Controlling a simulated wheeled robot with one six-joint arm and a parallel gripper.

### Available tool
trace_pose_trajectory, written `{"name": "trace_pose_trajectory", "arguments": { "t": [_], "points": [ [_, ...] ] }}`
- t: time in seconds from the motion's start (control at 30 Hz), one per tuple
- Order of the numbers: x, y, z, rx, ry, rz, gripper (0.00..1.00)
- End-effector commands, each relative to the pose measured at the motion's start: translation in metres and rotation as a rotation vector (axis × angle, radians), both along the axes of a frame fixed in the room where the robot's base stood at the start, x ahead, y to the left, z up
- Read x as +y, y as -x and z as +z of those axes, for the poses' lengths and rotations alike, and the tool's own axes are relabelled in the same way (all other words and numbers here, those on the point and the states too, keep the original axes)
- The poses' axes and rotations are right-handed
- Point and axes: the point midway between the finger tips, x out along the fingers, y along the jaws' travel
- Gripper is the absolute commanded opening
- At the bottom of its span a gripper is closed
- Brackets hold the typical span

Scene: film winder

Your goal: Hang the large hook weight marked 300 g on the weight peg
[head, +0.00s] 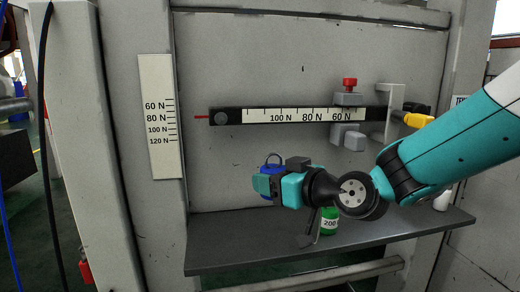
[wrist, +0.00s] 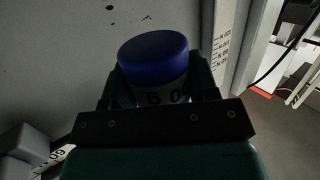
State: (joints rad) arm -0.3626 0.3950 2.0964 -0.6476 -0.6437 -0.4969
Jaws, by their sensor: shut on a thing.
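My gripper (head: 265,186) is shut on a blue weight (head: 273,163) and holds it in the air above the shelf, in front of the grey panel.
A green weight marked 200 (head: 329,222) stands on the dark shelf (head: 230,252), behind my wrist. The black scale beam (head: 270,115) runs level above, with a red-knobbed slider (head: 349,97). A white scale plate (head: 158,105) is at left. The shelf's left part is clear.

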Motion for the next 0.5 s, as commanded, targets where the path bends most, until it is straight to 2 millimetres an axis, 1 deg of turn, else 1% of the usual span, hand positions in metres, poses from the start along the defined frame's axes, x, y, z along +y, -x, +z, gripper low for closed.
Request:
{"name": "trace_pose_trajectory", "arguments": {
  "t": [0.03,0.1,0.27,0.5],
  "points": [
    [0.007,0.003,0.018,0.004,-0.004,0.004,0.29],
    [0.015,0.008,0.027,0.006,-0.008,0.007,0.29],
    [0.035,0.023,0.043,0.012,-0.018,0.007,0.29],
    [0.057,0.051,0.065,0.012,-0.015,0.004,0.29]
  ]
}}
